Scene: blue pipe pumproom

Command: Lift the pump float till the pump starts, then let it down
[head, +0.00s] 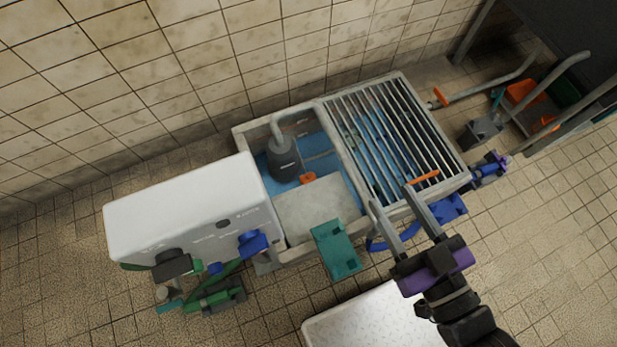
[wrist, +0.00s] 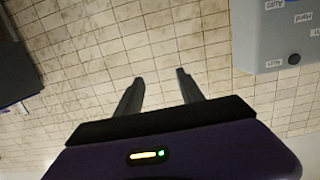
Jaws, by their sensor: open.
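A dark pump (head: 284,160) stands in the open part of the blue-lined sump (head: 318,143), with a grey pipe rising from it. A small orange piece (head: 308,178) beside the pump, at the edge of a grey cover plate, looks like the float; its lower part is hidden. My gripper (head: 389,197) is open and empty, with its two long fingers apart near the front edge of the bar grating. It is to the right of the orange piece and apart from it. In the wrist view the open fingers (wrist: 160,78) point at a tiled surface with nothing between them.
A white control box (head: 190,210) stands left of the sump; a labelled grey box (wrist: 285,35) shows in the wrist view. The bar grating (head: 385,135) covers the right half, with an orange strip (head: 425,178) on it. A teal block (head: 335,250) sits at the front edge.

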